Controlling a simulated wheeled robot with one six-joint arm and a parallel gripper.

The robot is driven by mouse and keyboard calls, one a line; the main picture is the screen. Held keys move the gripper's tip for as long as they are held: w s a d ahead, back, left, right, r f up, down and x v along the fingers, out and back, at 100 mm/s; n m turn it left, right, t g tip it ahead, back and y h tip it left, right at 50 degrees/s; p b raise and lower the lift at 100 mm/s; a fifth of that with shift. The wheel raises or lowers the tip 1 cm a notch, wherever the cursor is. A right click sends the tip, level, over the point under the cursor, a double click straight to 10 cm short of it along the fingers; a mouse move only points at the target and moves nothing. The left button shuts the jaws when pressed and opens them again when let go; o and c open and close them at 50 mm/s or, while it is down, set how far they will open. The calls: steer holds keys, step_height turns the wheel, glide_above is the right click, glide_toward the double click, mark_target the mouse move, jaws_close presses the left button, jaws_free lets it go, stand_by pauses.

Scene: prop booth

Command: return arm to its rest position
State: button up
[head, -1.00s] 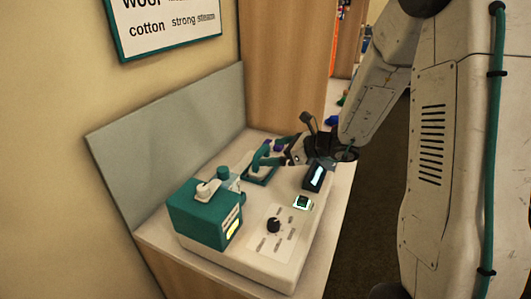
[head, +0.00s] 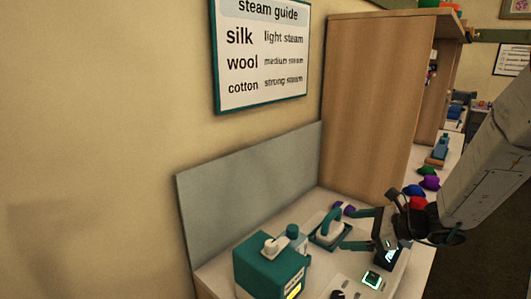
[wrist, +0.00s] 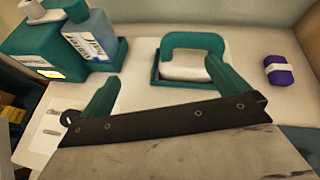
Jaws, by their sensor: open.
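My gripper (head: 355,228) is open and empty at the right of the head view, above the counter. Its two teal fingers also show spread apart in the wrist view (wrist: 160,85). A teal-handled iron (head: 327,226) rests in a teal tray just left of my fingers. In the wrist view the iron (wrist: 185,65) sits beyond the fingertips with its handle upright; I cannot tell the exact gap. My forearm (head: 490,160) comes in from the right.
A teal steam unit (head: 268,272) stands on the counter, with a bottle (wrist: 92,38) beside it. A purple bundle (wrist: 284,72) lies right of the iron. A grey panel (head: 250,195) and a wooden cabinet (head: 370,105) border the counter. Coloured bundles (head: 428,182) lie farther back.

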steer(key=s+a+r+n+g+h, duration=0.1)
steer(key=s+a+r+n+g, duration=0.2)
steer(key=s+n, duration=0.5)
steer(key=s+a+r+n+g+h, duration=0.1)
steer(key=s+r+n+g+h, duration=0.15)
steer(key=s+n+g, duration=0.55)
steer(key=s+d+r+n+t+h, duration=0.2)
steer(key=s+r+n+h, duration=0.1)
steer(key=s, duration=0.3)
steer(key=s+d+r+n+t+h, duration=0.1)
steer(key=s+r+n+t+h, duration=0.2)
steer(key=s, duration=0.4)
step_height(320, 180, up, 2)
steer(key=shift+s+d+n+h, duration=0.25)
steer(key=shift+d+n+h, duration=0.15)
steer(key=shift+n, duration=0.4)
